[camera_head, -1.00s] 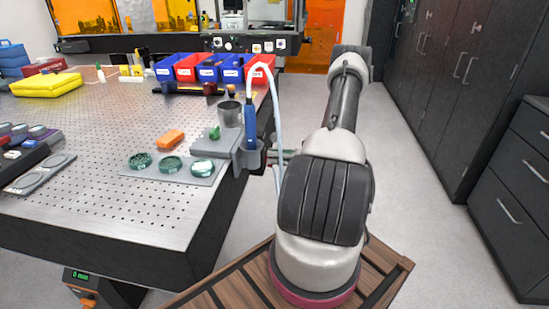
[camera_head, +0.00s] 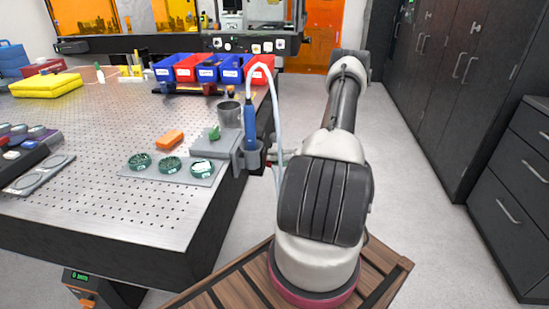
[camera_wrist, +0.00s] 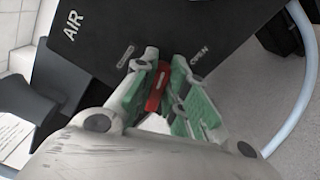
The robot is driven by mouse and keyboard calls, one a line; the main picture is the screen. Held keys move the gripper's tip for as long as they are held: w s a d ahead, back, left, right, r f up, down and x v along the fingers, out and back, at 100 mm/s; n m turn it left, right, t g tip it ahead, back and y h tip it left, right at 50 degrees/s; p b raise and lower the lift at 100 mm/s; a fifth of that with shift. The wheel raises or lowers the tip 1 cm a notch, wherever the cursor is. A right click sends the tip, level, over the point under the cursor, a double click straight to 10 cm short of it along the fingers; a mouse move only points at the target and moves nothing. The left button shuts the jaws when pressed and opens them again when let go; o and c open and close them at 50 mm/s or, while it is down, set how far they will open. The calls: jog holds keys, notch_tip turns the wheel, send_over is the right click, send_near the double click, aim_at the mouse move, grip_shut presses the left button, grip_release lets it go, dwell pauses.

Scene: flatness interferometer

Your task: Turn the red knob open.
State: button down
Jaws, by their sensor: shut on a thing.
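The red knob (camera_wrist: 156,88) is a narrow lever on a black panel (camera_wrist: 185,30) marked AIR, seen in the wrist view. A small OPEN label (camera_wrist: 197,56) sits to its right, and another small label (camera_wrist: 124,57), too small to read surely, sits to its upper left. The knob leans slightly, its upper end to the right. My gripper (camera_wrist: 165,72) has green-padded fingers on both sides of the knob and is shut on it. The fingers hide part of the knob.
A pale hose (camera_wrist: 302,75) curves along the right of the wrist view. In the head view, a blue tool (camera_head: 250,125) stands in a holder at the edge of the perforated table (camera_head: 95,210). Dark cabinets (camera_head: 445,80) line the right, with open floor between.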

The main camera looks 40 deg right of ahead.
jog(key=shift+w+f+m, duration=0.1)
jog(key=shift+f+m, duration=0.05)
jog(key=shift+m, duration=0.95)
jog(key=shift+f+m, duration=0.15)
jog(key=shift+m, duration=0.95)
jog(key=c, duration=1.4)
grip_release()
jog(key=shift+c, duration=0.2)
jog(key=v, duration=1.2)
